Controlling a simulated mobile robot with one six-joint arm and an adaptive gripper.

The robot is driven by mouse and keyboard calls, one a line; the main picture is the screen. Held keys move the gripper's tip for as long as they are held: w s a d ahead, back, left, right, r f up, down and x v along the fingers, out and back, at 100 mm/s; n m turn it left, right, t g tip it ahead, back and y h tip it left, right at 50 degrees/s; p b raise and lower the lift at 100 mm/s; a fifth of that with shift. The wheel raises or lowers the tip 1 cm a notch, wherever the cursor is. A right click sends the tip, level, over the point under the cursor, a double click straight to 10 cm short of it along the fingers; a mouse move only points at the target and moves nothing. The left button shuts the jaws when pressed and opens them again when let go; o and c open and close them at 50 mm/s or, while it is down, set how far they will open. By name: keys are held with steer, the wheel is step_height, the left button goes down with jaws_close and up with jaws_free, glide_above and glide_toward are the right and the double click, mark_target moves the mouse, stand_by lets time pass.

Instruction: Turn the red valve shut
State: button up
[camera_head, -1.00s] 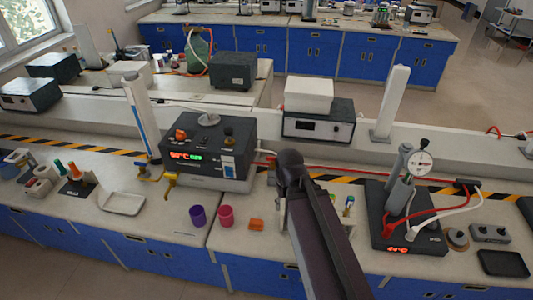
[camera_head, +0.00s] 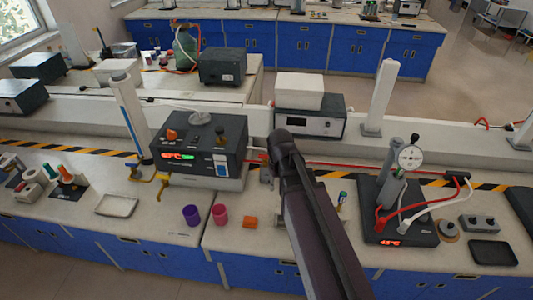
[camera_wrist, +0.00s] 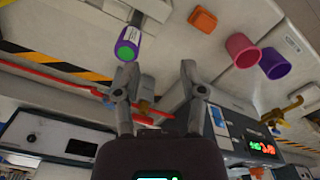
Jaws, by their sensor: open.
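In the wrist view my gripper (camera_wrist: 158,72) is open, with its two grey fingers apart and nothing held between the tips. A small red and orange part (camera_wrist: 148,109), which may be the red valve, shows behind and between the fingers, partly covered by them. A red line (camera_wrist: 60,77) runs toward it from the left. In the head view a small grey and reddish fitting (camera_head: 265,172) stands just right of the dark heater box (camera_head: 200,147), beside my arm. My arm hides the gripper there. I cannot tell whether the fingers touch the valve.
A purple-and-white bottle with a green end (camera_wrist: 127,45) lies close to the left fingertip. A purple cup (camera_head: 191,215), pink cup (camera_head: 220,214) and orange block (camera_head: 250,222) stand on the bench front. Yellow valves (camera_head: 163,181) are left. A gauge stand (camera_head: 400,205) is right.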

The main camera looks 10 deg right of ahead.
mark_target(265, 155)
steer(key=w+r+n+p, duration=0.2)
steer(key=w+n, duration=0.3)
steer(key=w, duration=0.7)
steer(key=w+r+n+p, duration=0.3)
steer(key=w+n, duration=0.3)
steer(key=w, duration=0.5)
steer(key=shift+w+r+n, duration=0.2)
steer(key=shift+w+n, duration=0.1)
steer(key=shift+w, duration=0.05)
steer(key=shift+f, duration=0.15)
step_height(265, 155, down, 13)
steer(key=b, duration=1.3)
steer(key=shift+f+b, duration=0.2)
steer(key=shift+b, duration=0.2)
